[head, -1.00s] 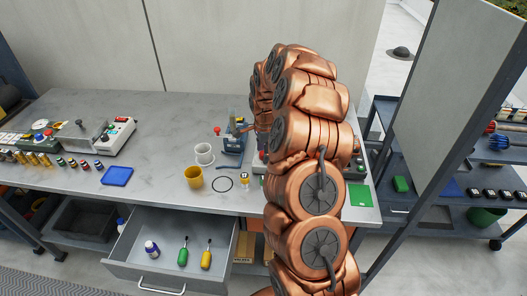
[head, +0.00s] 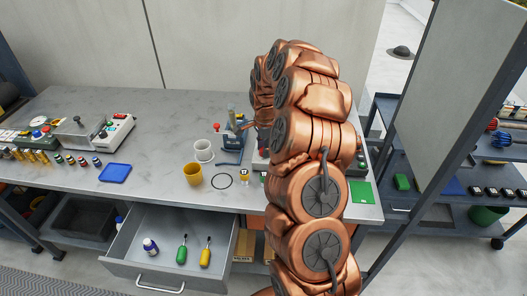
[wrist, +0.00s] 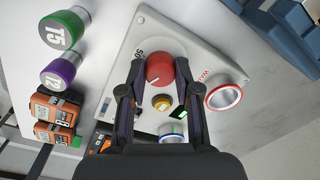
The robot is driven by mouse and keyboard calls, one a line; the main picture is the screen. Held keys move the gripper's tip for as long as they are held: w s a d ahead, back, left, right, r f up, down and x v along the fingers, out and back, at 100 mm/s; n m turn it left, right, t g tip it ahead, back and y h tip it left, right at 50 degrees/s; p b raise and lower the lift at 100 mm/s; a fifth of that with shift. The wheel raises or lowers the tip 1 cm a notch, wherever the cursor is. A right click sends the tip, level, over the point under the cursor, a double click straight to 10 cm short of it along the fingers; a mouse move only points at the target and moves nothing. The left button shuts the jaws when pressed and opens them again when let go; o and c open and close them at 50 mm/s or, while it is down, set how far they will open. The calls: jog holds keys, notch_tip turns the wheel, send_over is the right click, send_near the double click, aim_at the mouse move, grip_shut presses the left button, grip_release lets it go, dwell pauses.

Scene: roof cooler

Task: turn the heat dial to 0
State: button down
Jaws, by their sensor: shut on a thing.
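Printing beside the dial looks like "50"; other marks are too small to read surely. My gripper (wrist: 159,75) has its two dark fingers on opposite sides of the dial and is shut on it. The fingers and palm hide part of the box. In the head view my copper arm covers most of the box, and the gripper and dial are hidden.
On the box are a yellow button (wrist: 162,102) and a red-ringed round part (wrist: 224,97). Green (wrist: 63,28) and purple (wrist: 60,69) capped vials stand left. In the head view a yellow cup (head: 193,174) and white cup (head: 204,151) stand left of my arm; an open drawer (head: 130,262) juts out below.

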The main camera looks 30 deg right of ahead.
jog(key=shift+f+n+b, duration=0.35)
jog(key=shift+n+b, duration=0.45)
jog(key=shift+b, duration=0.3)
jog(key=n+b, duration=0.2)
jog(key=b, duration=0.1)
jog(key=shift+n, duration=0.4)
jog(key=n+b, duration=0.2)
jog(key=shift+r+n+b, duration=0.15)
jog(key=shift+n+b, duration=0.15)
jog(key=shift+b, duration=0.05)
jog(key=n+b, duration=0.2)
jog(key=n, duration=0.1)
jog(key=shift+w+r+n, duration=0.1)
jog(key=shift+n, duration=0.3)
jog(key=n+b, duration=0.2)
jog(key=n, duration=0.4)
jog(key=shift+w+r, duration=0.1)
jog(key=n+b, duration=0.1)
jog(key=n, duration=0.4)
jog(key=shift+n, duration=0.4)
jog(key=c, duration=0.8)
grip_release()
jog(key=shift+g, duration=0.3)
